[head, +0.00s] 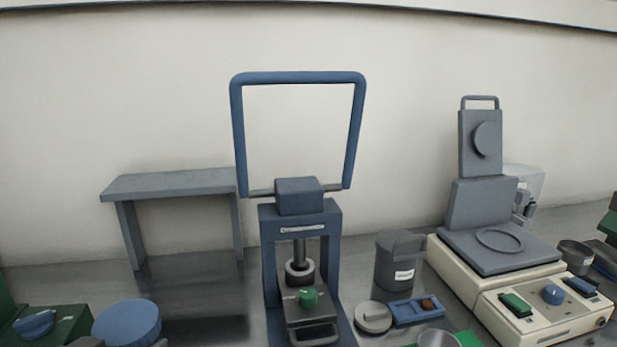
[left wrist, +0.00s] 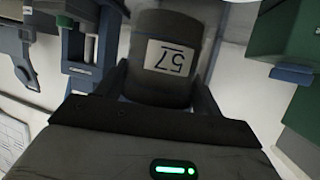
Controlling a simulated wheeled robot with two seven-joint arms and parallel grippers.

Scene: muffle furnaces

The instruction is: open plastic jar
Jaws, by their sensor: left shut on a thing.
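The plastic jar (left wrist: 160,58) is dark grey with a white label marked 57, which shows upside down in the left wrist view. My left gripper (left wrist: 162,88) is shut on the jar, with a finger on each side of its body. In the head view, a round blue lid (head: 127,321) shows at the bottom left, apparently on top of this jar. Only small grey parts of my left gripper (head: 124,342) show beside the lid at the frame's bottom edge. The jar's body is hidden there. My right gripper is not in view.
A green box (head: 62,324) stands close to the left. A blue press (head: 300,215) with a green knob stands to the right. Beyond it are a grey container (head: 398,262), a round grey lid (head: 373,317), a blue tray (head: 417,311) and a cream balance-like device (head: 520,290).

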